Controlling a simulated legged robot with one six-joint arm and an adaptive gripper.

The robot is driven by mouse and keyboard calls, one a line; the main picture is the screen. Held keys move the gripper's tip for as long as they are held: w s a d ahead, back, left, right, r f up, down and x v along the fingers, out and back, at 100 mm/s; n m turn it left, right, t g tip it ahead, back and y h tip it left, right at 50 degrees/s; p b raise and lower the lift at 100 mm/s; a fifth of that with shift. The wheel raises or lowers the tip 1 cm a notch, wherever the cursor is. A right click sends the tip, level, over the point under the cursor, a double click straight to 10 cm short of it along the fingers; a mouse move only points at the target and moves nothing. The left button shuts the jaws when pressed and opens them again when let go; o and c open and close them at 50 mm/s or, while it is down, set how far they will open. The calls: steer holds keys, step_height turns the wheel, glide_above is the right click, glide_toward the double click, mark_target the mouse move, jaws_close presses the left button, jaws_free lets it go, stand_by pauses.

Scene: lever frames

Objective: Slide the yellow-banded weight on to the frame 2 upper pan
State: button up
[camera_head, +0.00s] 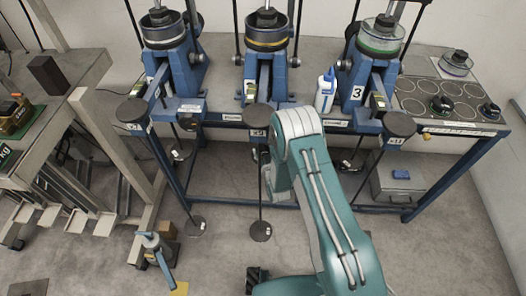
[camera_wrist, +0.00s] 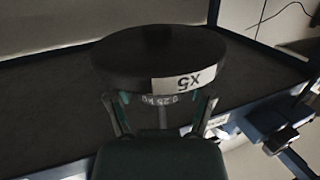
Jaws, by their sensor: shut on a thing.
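Frame 2 (camera_head: 266,80) is the middle blue lever frame, with a yellow-banded round drum (camera_head: 266,45) on top. A dark disc (camera_head: 257,115) with a white label is in front of it, with a thin rod running down to a lower round plate (camera_head: 261,230). In the wrist view, a dark disc marked X5 (camera_wrist: 150,50) fills the upper middle. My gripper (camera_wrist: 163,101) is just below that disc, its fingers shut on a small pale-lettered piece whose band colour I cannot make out. My arm hides the gripper in the head view.
Frame 1 (camera_head: 168,70) stands left and frame 3 (camera_head: 373,75) right, each with a dark disc in front. A white bottle (camera_head: 325,92) stands between frames 2 and 3. Several dark circular spots and a few weights lie on the right bench (camera_head: 440,85).

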steer(key=shift+f, duration=0.3)
stand_by(0.5)
steer(key=o, duration=1.1)
steer(key=shift+s, duration=0.1)
steer(key=v, duration=0.6)
steer(key=shift+s, duration=0.4)
steer(key=shift+s+d, duration=0.1)
steer(key=shift+d, duration=0.05)
stand_by(0.5)
